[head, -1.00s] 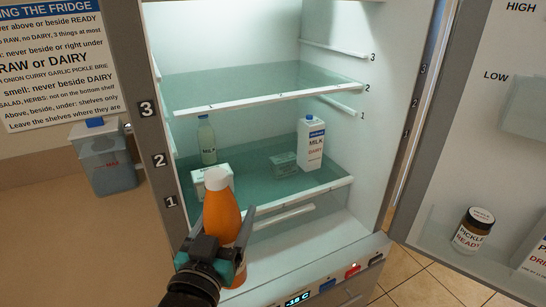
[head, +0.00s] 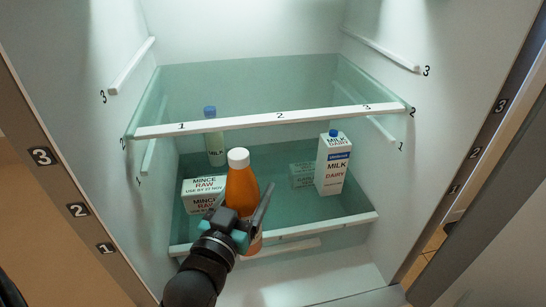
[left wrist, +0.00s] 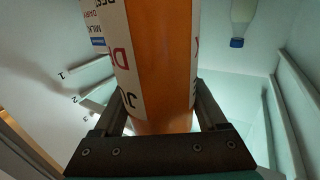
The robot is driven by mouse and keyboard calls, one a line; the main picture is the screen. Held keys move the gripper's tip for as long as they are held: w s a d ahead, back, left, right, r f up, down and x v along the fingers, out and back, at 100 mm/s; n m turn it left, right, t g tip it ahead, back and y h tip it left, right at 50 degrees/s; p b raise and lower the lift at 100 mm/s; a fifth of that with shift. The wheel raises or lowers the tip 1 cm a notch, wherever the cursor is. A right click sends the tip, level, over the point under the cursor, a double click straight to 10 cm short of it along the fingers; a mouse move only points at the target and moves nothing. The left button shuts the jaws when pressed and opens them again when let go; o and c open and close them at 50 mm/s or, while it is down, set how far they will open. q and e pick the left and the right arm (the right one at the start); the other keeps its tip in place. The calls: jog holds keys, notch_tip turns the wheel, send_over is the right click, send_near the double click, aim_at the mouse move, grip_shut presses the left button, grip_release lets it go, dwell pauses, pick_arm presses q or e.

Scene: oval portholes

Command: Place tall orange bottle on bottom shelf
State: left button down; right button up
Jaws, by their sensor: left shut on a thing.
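The tall orange bottle (head: 241,184) has a white cap and stands roughly upright in my left gripper (head: 244,212). The gripper is shut around its lower body; in the left wrist view the bottle (left wrist: 160,60) fills the space between the fingers, with a white lettered label. In the head view the bottle overlaps the front of the bottom shelf (head: 330,226), a glass plate with a white front rim. My right gripper is not in view.
The upper shelf (head: 280,117) hangs above. The shelf's front right is clear.

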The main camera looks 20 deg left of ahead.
pick_arm(q)
jog(key=w+a+f+b, duration=0.1)
jog(key=w+a, duration=0.1)
jog(key=w, duration=1.3)
jog(key=shift+w, duration=0.15)
jog(key=shift+f, duration=0.1)
jog(key=shift+f, duration=0.15)
grip_release()
jog(key=shift+f, duration=0.15)
